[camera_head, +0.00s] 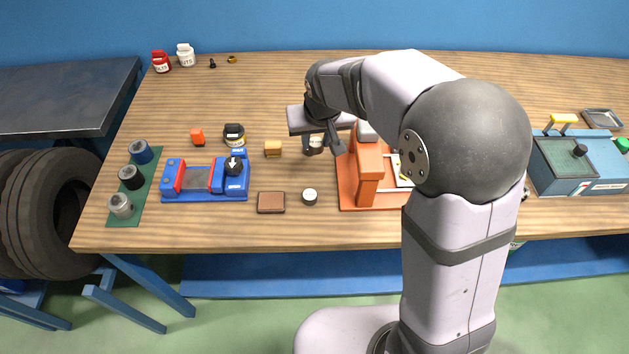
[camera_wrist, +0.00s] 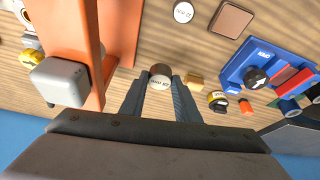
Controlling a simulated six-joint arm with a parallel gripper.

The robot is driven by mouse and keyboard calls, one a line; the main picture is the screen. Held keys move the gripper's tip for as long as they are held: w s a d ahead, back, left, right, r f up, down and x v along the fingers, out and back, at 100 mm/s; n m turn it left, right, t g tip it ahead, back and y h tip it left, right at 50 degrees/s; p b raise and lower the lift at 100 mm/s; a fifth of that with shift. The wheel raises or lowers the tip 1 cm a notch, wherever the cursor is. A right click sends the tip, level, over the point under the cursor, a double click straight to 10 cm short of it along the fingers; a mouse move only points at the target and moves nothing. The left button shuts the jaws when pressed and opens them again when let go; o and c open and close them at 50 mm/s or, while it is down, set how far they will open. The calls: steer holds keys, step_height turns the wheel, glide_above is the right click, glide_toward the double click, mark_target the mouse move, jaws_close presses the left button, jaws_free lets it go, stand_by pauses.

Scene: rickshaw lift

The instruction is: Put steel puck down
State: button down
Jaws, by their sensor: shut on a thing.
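The steel puck (camera_wrist: 160,71) is a short cylinder with a pale, printed top and a darker side. It sits between the fingertips of my gripper (camera_wrist: 159,82), which is shut on it. In the head view my gripper (camera_head: 322,149) points down left of the orange press frame, and the puck (camera_head: 315,142) shows between its fingers. I cannot tell whether its underside touches the table.
An orange press (camera_head: 367,176) stands close on the right. A brown square pad (camera_head: 271,202), a tan block (camera_head: 273,148) and a blue vise (camera_head: 205,178) lie left. A green strip (camera_head: 150,186) holds cylinders. A teal box (camera_head: 566,165) is far right. The table's back middle is clear.

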steer(key=shift+s+a+f, duration=0.2)
steer(key=shift+s+f, duration=0.05)
steer(key=shift+f, duration=0.5)
steer(key=shift+f+p, duration=0.6)
steer(key=shift+f, duration=4)
steer(key=shift+f, duration=0.1)
steer(key=c, duration=1.3)
jaws_free()
steer(key=shift+c, duration=0.2)
steer(key=shift+r, duration=0.35)
steer(key=b+v, duration=0.1)
steer(key=v, duration=1)
steer(key=shift+s+r, duration=0.2)
steer(key=shift+s, duration=0.05)
